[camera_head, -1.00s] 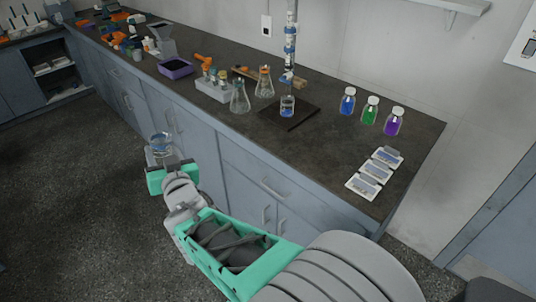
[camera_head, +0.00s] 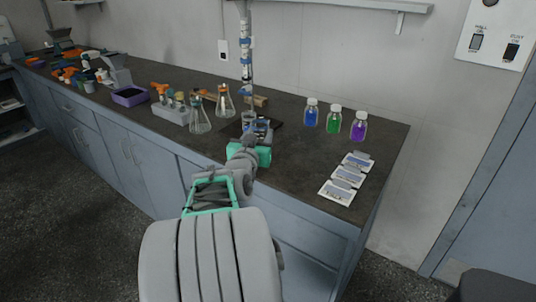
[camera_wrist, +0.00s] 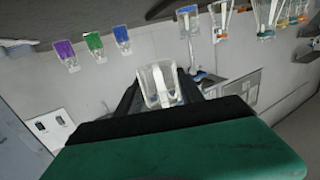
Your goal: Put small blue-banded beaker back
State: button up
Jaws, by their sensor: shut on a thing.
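The small clear beaker (camera_wrist: 160,84) is held between the two dark fingers in the wrist view. In the head view, a blue-marked beaker (camera_head: 262,127) shows just beyond my gripper (camera_head: 257,143), over the right part of the dark stand base. My gripper (camera_wrist: 160,92) is shut on the beaker, near the bench's front side. Another beaker (camera_wrist: 188,20) shows beyond it in the wrist view. In the head view my arm and gripper hide much of the stand base (camera_head: 280,127). I cannot tell the gap between the held beaker and the surface below.
The burette (camera_head: 246,65) rises behind my gripper. Two conical flasks (camera_head: 199,116) and a grey rack (camera_head: 171,113) stand to the left. Blue (camera_head: 311,113), green (camera_head: 334,120) and purple (camera_head: 358,127) bottles stand right. Labelled cards (camera_head: 345,180) lie at the right; bare bench separates them from my gripper.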

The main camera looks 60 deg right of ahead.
jog(key=d+f, duration=0.2)
jog(key=f, duration=0.1)
jog(key=d+f, duration=0.2)
jog(key=d, duration=0.1)
jog(key=shift+s+f, duration=0.2)
jog(key=shift+f, duration=0.2)
jog(key=shift+d+f+b, duration=0.2)
jog(key=shift+f+b, duration=0.25)
jog(key=shift+f, duration=1.25)
jog(key=shift+f, duration=0.2)
jog(key=o, duration=1.4)
jog(key=shift+r, duration=0.25)
jog(key=v, duration=1.2)
jog(key=shift+b, duration=0.4)
